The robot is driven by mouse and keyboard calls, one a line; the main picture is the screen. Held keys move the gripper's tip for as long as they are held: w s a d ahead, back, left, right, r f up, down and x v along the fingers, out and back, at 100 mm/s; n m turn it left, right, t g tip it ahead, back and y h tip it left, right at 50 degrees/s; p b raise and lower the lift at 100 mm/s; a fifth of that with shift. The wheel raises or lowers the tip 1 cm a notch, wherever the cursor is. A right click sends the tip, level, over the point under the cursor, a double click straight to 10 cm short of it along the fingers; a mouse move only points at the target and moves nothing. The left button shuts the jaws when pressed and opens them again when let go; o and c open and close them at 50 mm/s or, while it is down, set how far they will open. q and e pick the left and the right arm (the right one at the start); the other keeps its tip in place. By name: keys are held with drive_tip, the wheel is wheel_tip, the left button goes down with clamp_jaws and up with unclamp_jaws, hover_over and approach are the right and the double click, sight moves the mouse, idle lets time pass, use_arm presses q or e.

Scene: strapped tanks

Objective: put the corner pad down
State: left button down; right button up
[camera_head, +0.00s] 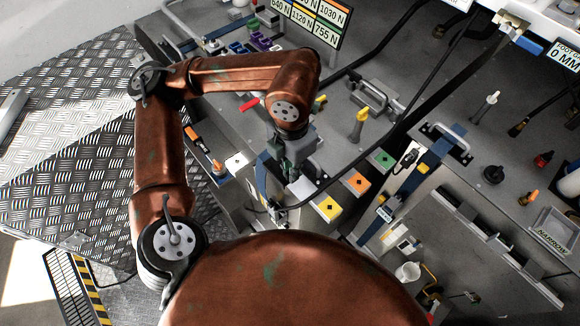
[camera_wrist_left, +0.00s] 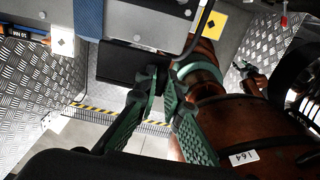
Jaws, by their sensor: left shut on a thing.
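My left gripper (camera_head: 289,170) reaches down over the front of the grey strapped unit. In the left wrist view its green fingers (camera_wrist_left: 157,80) come together at a dark, flat piece, which I take to be the corner pad (camera_wrist_left: 120,62). In the head view the pad is not clearly visible near the fingers.
Yellow (camera_head: 328,208), orange (camera_head: 356,182), green (camera_head: 382,158) and white (camera_head: 237,160) marked squares lie around the gripper. A second blue strap (camera_head: 428,160) and a black cable stand to the right. A yellow-handled tool (camera_head: 360,122) is behind.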

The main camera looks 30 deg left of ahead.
use_arm(q)
drive_tip(key=w+f, duration=0.1)
drive_tip(key=w+a+f, duration=0.1)
drive_tip(key=f, duration=0.1)
drive_tip(key=w+a+f+p, duration=0.1)
drive_tip(key=w+f, duration=0.1)
drive_tip(key=shift+f, duration=0.1)
drive_tip(key=f, duration=0.1)
drive_tip(key=f+p, duration=0.1)
drive_tip(key=f, duration=0.1)
drive_tip(key=shift+w+a+f, duration=0.2)
drive_tip(key=shift+w+f, duration=0.1)
drive_tip(key=shift+f, duration=0.15)
use_arm(e)
drive_tip(key=w+r, duration=0.1)
drive_tip(key=r, duration=0.1)
drive_tip(key=shift+w+r, duration=0.3)
drive_tip(key=shift+w, duration=0.1)
use_arm(q)
drive_tip(key=shift+f, duration=0.1)
use_arm(e)
drive_tip(key=shift+f, duration=0.1)
use_arm(q)
drive_tip(key=shift+f, duration=0.1)
drive_tip(key=c, duration=2.1)
unclamp_jaws()
use_arm(e)
drive_tip(key=shift+w, duration=0.25)
